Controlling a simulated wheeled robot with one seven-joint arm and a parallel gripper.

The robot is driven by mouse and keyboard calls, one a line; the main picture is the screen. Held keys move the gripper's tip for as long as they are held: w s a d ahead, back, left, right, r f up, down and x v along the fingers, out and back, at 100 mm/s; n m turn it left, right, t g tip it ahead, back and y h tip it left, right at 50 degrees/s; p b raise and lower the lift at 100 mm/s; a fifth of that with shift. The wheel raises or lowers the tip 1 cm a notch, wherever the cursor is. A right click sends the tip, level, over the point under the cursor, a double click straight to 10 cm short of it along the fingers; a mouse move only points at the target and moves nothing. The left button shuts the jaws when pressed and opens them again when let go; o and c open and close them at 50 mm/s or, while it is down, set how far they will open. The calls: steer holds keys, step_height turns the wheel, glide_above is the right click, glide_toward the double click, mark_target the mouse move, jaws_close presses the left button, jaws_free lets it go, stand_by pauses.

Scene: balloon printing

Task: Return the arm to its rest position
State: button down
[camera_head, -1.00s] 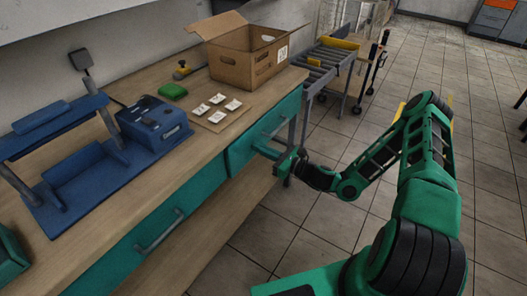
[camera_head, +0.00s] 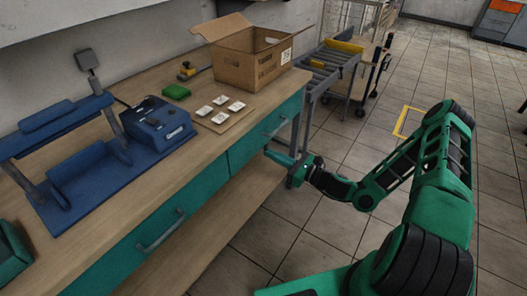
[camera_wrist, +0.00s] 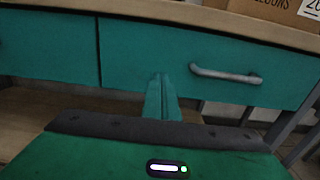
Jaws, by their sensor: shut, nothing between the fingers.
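My gripper (camera_head: 279,158) is green and hangs in the free space in front of the workbench, apart from the drawer front. It is shut with nothing held. In the wrist view its closed fingers (camera_wrist: 160,98) point at the teal drawer (camera_wrist: 205,60), to the left of the grey drawer handle (camera_wrist: 226,74). My arm is folded to the right side of the head view over the tiled floor.
The workbench (camera_head: 150,205) carries a blue machine (camera_head: 158,122), several white cards on a board (camera_head: 219,124), a green block (camera_head: 176,92) and an open cardboard box (camera_head: 245,70). A roller conveyor (camera_head: 330,68) stands behind. The tiled floor (camera_head: 400,85) beyond my arm is largely open.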

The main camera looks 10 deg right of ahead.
steer(key=s+d+n+g+h, duration=0.1)
steer(key=s+d+n+g, duration=0.2)
steer(key=s+n+g, duration=0.45)
steer(key=s+d+n+g+h, duration=0.25)
steer(key=s+n+g, duration=0.25)
steer(key=s+n, duration=0.4)
steer(key=s+d+r+n+h, duration=0.2)
steer(key=s+d+r+h, duration=0.2)
steer(key=s+d+r, duration=0.3)
steer(key=s+d+r+n+h, duration=0.3)
steer(key=s+d+r, duration=0.5)
steer(key=s+r, duration=0.5)
step_height(320, 180, up, 4)
steer(key=shift+s+d+f+g+h, duration=0.25)
steer(key=shift+s+g+h, duration=0.2)
steer(key=shift+h, duration=0.2)
